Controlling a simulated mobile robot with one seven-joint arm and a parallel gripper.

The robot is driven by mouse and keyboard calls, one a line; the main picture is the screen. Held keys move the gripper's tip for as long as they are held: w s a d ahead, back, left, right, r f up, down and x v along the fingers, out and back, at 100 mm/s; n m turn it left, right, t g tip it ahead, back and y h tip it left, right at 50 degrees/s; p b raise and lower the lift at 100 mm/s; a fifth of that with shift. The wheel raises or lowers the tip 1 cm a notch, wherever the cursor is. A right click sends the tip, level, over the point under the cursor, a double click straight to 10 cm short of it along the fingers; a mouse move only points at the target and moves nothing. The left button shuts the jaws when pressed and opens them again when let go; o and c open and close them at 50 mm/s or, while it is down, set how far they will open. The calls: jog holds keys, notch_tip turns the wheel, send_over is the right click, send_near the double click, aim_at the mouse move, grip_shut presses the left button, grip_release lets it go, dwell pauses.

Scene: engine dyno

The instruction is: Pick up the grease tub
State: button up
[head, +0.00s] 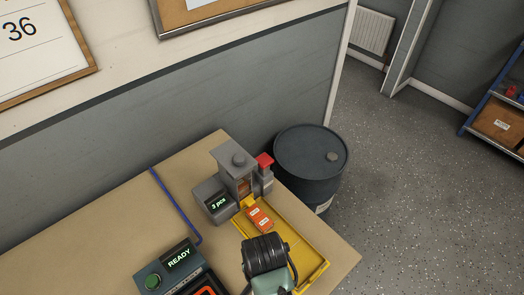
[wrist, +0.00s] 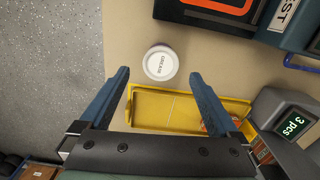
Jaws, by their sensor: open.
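The grease tub (wrist: 160,63) shows in the wrist view as a round white lid with dark lettering and a purplish edge. It stands on the tan bench top, just beyond the yellow tray. My gripper (wrist: 160,74) is open, with one blue finger to the left of the tub and one to the right in the picture. The jaws hold nothing, and there is a visible gap between each finger and the tub. In the head view my arm covers the area, and I cannot see the tub there.
A yellow tray (wrist: 150,127) lies under the gripper, with orange packets (head: 258,218) at one end beside a grey dispenser (head: 236,170) reading "3 pcs". A teal device (head: 176,274) reading "READY" stands nearby. A dark drum (head: 311,160) stands beyond the bench.

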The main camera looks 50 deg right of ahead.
jog(key=shift+f, duration=3.3)
jog(key=c, duration=1.4)
